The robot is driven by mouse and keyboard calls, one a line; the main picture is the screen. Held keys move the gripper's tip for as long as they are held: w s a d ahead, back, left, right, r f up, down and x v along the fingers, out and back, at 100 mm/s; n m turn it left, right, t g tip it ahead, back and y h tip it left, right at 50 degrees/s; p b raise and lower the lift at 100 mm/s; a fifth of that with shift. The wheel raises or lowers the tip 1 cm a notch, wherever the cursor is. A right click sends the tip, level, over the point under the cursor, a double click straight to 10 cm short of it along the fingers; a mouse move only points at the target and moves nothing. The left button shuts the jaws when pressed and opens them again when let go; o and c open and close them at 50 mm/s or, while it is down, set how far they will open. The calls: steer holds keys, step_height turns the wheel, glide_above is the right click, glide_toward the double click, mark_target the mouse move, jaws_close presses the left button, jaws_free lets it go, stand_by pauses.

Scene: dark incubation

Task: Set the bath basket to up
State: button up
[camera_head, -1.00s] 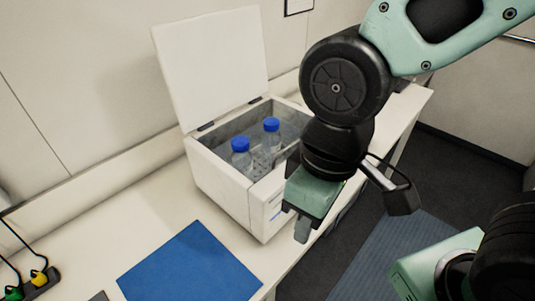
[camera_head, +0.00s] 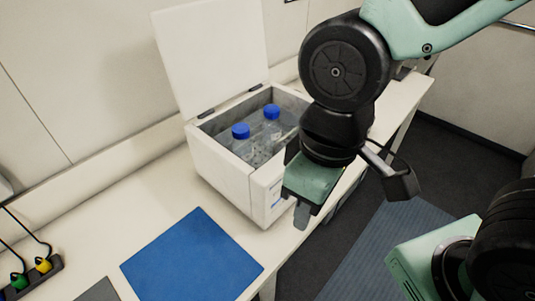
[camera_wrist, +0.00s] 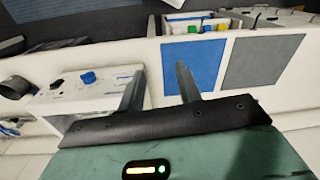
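The bath is a white box (camera_head: 222,178) with its lid (camera_head: 210,55) standing open, on the bench. Two clear bottles with blue caps, a front one (camera_head: 241,142) and a rear one (camera_head: 271,122), stand upright inside it. I cannot make out the basket or any lever apart from the bath's grey inside. My gripper (camera_head: 303,212) hangs in front of the bath's right front side, covering part of it. In the wrist view its two fingers (camera_wrist: 158,75) are apart with nothing between them. The bath (camera_wrist: 90,100) shows there at the left, beyond the fingers.
A blue mat (camera_head: 192,255) lies on the bench (camera_head: 140,205) left of the bath, with a grey mat (camera_head: 98,291) beside it. A power strip (camera_head: 38,279) with plugs is at the far left. The floor is open to the right.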

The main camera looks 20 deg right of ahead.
steer(key=shift+c, duration=0.2)
step_height(320, 180, up, 2)
steer(key=r+m+t+b, duration=0.1)
steer(key=m+t+b, duration=0.1)
steer(key=m+b, duration=1.4)
glide_above(285, 137)
steer(key=s+d+p, duration=0.2)
steer(key=s+p, duration=0.1)
steer(key=p, duration=0.2)
steer(key=m, duration=0.4)
steer(key=w+f, duration=0.1)
steer(key=f, duration=0.4)
steer(key=a+f+p, duration=0.1)
steer(key=f, duration=0.5)
steer(key=w+f, duration=0.1)
steer(key=f, duration=0.5)
steer(key=shift+w+a+f+p, duration=0.15)
steer(key=shift+w+a+p, duration=0.2)
steer(key=shift+a, duration=0.05)
jaws_close()
